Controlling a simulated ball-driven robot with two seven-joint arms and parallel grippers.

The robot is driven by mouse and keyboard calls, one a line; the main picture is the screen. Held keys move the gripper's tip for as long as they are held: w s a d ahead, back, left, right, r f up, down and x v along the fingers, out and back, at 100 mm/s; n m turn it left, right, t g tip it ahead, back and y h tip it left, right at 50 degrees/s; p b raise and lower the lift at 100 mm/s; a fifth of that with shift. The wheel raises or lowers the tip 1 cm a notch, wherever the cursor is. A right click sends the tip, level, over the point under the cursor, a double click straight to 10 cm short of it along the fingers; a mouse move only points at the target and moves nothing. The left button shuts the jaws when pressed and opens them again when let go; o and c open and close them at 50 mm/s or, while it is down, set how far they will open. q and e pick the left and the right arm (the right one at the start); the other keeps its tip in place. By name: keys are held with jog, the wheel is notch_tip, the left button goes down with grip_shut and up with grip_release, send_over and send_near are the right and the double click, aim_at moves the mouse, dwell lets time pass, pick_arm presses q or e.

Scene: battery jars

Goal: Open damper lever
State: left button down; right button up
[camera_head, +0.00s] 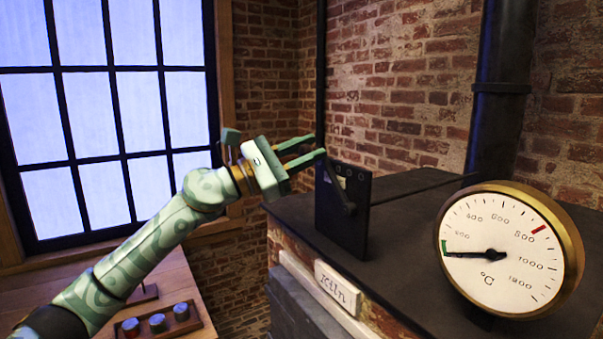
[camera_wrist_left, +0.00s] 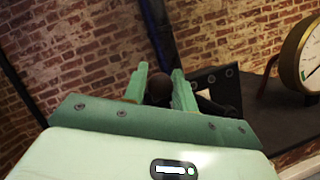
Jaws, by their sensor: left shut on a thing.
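The damper lever (camera_head: 338,185) is a dark rod on an upright black plate (camera_head: 357,220), which stands on top of a dark-topped brick stove. The lever tilts up and to the left from its pivot. My left gripper (camera_head: 317,147) has its green fingers at the lever's upper end. In the left wrist view the gripper (camera_wrist_left: 160,82) is shut on the lever's dark round knob (camera_wrist_left: 160,92), which sits between the fingers. The plate (camera_wrist_left: 222,84) shows just right of the fingers there. My right gripper is in neither view.
A brass-rimmed temperature gauge (camera_head: 505,235) stands at the stove's right front, its needle pointing left. A thin rod (camera_head: 420,190) runs from the plate toward the black flue pipe (camera_head: 497,110). A wooden table at lower left holds a tray (camera_head: 190,320) with small jars.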

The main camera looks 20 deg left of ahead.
pick_arm(q)
jog(key=s+d+r+m+g+b, duration=0.1)
jog(key=s+d+r+m+g, duration=0.2)
jog(key=m, duration=0.6)
jog(key=shift+s+d+m+g, duration=0.5)
jog(key=shift+s+d, duration=0.45)
jog(key=shift+d, duration=0.75)
jog(key=c, duration=1.2)
grip_release()
jog(key=shift+o, duration=0.3)
jog(key=shift+r, duration=0.1)
